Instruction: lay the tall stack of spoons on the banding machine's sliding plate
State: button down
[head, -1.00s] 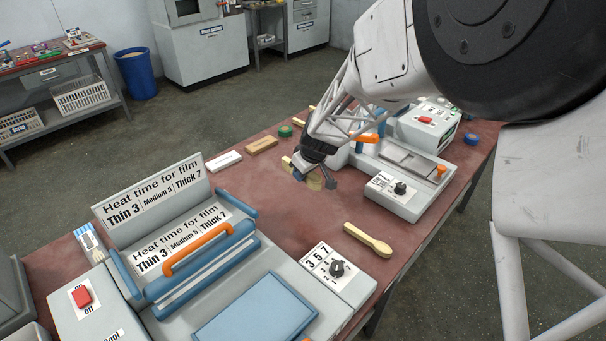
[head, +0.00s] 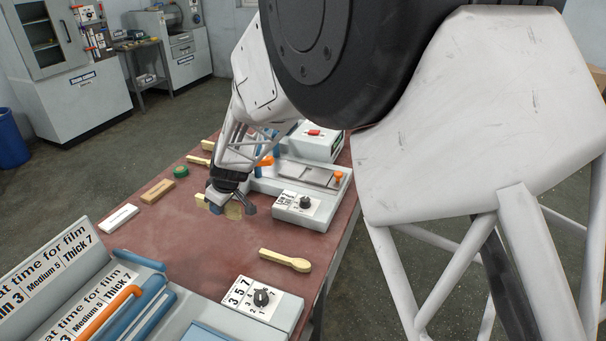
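A light wooden spoon stack (head: 202,201) lies at the left middle of the table, partly hidden by my gripper (head: 232,209). My gripper points down over it, and its fingers look spread, one in front of the stack's middle and one past its bowl end. I cannot tell whether they touch it. The banding machine (head: 284,209) stands just right of my gripper. Its grey sliding plate (head: 306,174) looks bare. Another spoon stack (head: 285,260) lies nearer on the table. Which stack is taller is hard to tell.
A film sealer with orange handle (head: 106,314) and a dial box (head: 262,298) fill the near left. A green tape roll (head: 181,171), brown block (head: 158,191) and white block (head: 119,218) lie along the far left edge. More spoons (head: 199,160) lie behind. The table's middle is clear.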

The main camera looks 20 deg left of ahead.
jog(key=w+d, duration=0.6)
jog(key=d, duration=0.2)
jog(key=w+d+r, duration=0.1)
jog(key=w+d, duration=1.3)
jog(key=d, duration=0.1)
jog(key=shift+d+r, duration=0.25)
jog(key=shift+d, duration=0.1)
send_over(311, 173)
jog(key=shift+f, duration=0.75)
jog(key=shift+f, duration=1.75)
jog(key=shift+f, duration=0.1)
jog(key=c, duration=0.9)
grip_release()
jog(key=shift+c, duration=0.2)
